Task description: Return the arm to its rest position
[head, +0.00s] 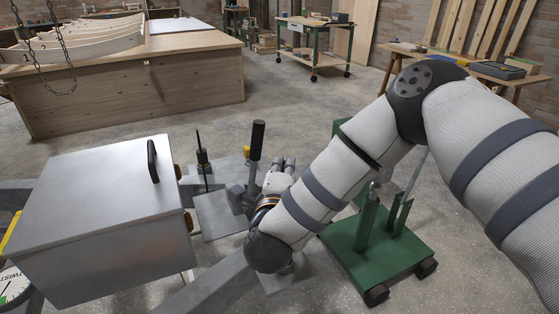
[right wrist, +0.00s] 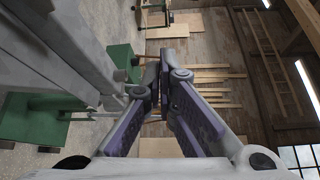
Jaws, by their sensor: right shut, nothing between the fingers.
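My right arm (head: 330,180) reaches in from the right edge of the head view, white with grey bands, and bends down toward the grey metal frame. My right gripper (head: 284,163) is at its far end, small and partly hidden by the wrist. It is close to the upright black-gripped lever (head: 257,142); whether they touch I cannot tell. In the right wrist view the gripper's fingers (right wrist: 164,58) meet at the tips with nothing between them. My left gripper does not show.
A grey metal box (head: 95,195) with a black handle (head: 153,162) stands at left. A green wheeled stand (head: 375,250) is below my right arm. A large wooden bench (head: 140,88) and a green-framed cart (head: 315,45) stand behind. Concrete floor between them is open.

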